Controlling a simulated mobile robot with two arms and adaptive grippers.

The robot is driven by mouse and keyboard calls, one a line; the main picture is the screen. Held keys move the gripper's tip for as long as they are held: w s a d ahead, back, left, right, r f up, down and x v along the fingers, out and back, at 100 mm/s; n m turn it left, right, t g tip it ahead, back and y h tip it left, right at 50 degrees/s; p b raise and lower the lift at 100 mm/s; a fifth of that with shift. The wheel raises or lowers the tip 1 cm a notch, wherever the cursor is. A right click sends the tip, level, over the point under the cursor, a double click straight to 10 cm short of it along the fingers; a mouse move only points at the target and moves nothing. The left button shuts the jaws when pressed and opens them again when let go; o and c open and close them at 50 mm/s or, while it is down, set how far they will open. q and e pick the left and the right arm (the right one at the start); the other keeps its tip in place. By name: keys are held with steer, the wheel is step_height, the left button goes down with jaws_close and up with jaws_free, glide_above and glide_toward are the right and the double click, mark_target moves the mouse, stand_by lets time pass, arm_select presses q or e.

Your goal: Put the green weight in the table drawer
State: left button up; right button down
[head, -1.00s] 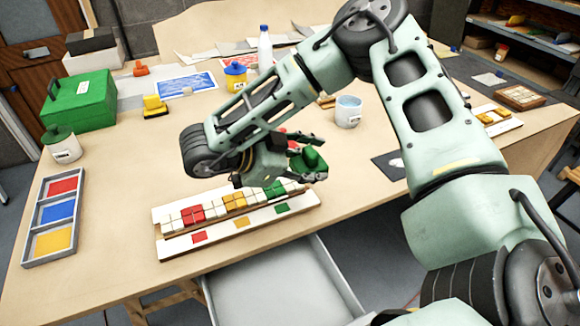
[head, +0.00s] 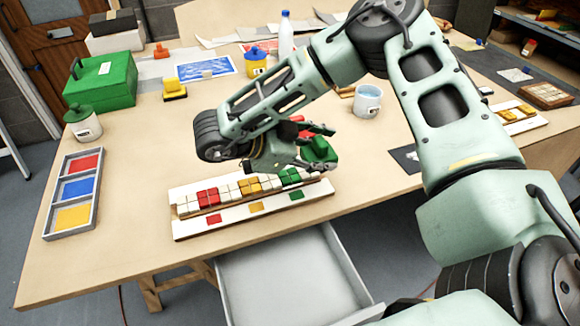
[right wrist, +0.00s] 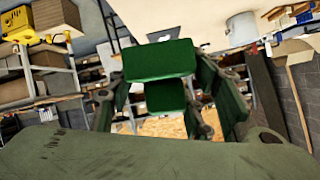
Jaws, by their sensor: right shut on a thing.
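The green weight (head: 320,149) is held in my right gripper (head: 318,152), above the table near the right end of the mosaic panel (head: 250,214). In the right wrist view the green weight (right wrist: 160,62) sits between the fingers of my right gripper (right wrist: 165,85), which are shut on it. The table drawer (head: 290,283) is pulled open below the table's front edge, and its visible inside is empty. My left gripper is not in view.
A tray with red, blue and yellow sections (head: 74,190) lies at the left. A cup (head: 367,101) stands behind my right gripper. The tabletop (head: 130,240) is bare at the front left.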

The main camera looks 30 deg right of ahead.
steer(key=w+a+f, duration=0.1)
steer(key=w, duration=0.1)
steer(key=w+a+f, duration=0.1)
steer(key=w, duration=0.1)
steer(key=w+a+f, duration=0.1)
steer(key=w+f, duration=0.1)
steer(key=shift+w+a+f+p, duration=0.1)
steer(key=shift+w+a+p, duration=0.15)
steer(key=shift+p, duration=0.1)
steer(key=shift+f, duration=0.15)
step_height(320, 180, down, 2)
steer(key=shift+p, duration=0.4)
steer(key=shift+f+p, duration=0.35)
steer(key=shift+f, duration=0.4)
